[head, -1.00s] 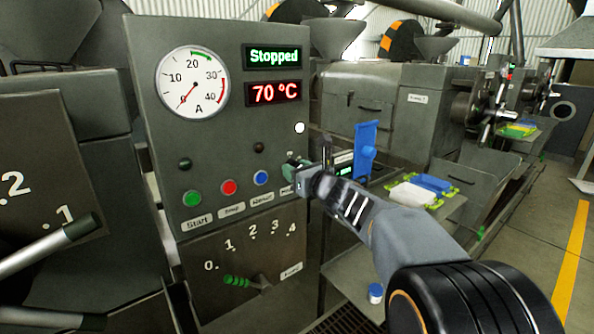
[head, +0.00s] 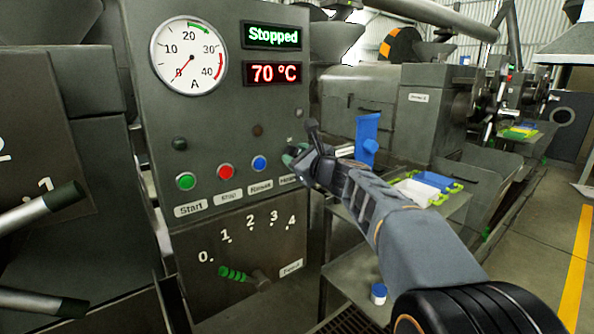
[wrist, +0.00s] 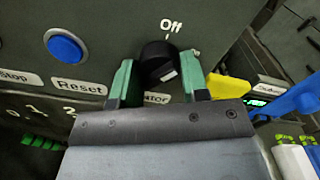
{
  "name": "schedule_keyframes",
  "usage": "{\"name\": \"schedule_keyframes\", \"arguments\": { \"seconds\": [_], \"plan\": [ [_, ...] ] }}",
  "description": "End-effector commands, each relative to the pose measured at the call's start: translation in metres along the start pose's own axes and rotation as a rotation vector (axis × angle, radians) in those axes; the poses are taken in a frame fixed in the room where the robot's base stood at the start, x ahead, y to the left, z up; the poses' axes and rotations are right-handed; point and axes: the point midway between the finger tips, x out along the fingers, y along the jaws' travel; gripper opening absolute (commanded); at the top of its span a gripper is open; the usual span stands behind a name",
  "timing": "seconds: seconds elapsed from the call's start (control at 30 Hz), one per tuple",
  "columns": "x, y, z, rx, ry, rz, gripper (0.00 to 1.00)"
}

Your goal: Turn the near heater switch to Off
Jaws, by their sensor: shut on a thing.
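The heater switch is a round black knob (wrist: 158,62) on the grey control panel (head: 215,120), below the word "Off" and its short tick mark in the wrist view. A small pale patch shows on the knob's lower right side; I cannot tell for sure where its pointer aims. My gripper (wrist: 159,66) has its green fingers on either side of the knob and is shut on it. In the head view my gripper (head: 297,157) is at the panel's right edge and hides the knob. The label below the knob is partly covered by my gripper.
Left of the knob is a blue Reset button (head: 259,163), then a red Stop button (head: 225,172) and a green Start button (head: 186,181). A green-handled lever (head: 233,273) is below. The display (head: 272,36) reads Stopped. A blue upright piece (head: 367,138) stands to the right.

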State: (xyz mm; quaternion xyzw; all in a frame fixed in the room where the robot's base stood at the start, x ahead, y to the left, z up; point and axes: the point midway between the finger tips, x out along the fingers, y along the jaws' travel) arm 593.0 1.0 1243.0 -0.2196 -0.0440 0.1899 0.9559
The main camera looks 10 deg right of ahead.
Motion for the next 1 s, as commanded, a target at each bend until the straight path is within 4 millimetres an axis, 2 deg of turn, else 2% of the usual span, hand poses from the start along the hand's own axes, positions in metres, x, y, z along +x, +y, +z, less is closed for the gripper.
{"name": "schedule_keyframes", "arguments": {
  "seconds": [0.03, 0.5, 1.0],
  "plan": [
    [-0.0001, 0.0027, -0.0057, -0.044, -0.002, -0.001, 0.18],
    [0.0, 0.0008, -0.0032, -0.429, -0.001, 0.0, 0.18],
    [0.0001, -0.0007, -0.0007, -0.602, 0.001, 0.002, 0.18]
  ]
}}
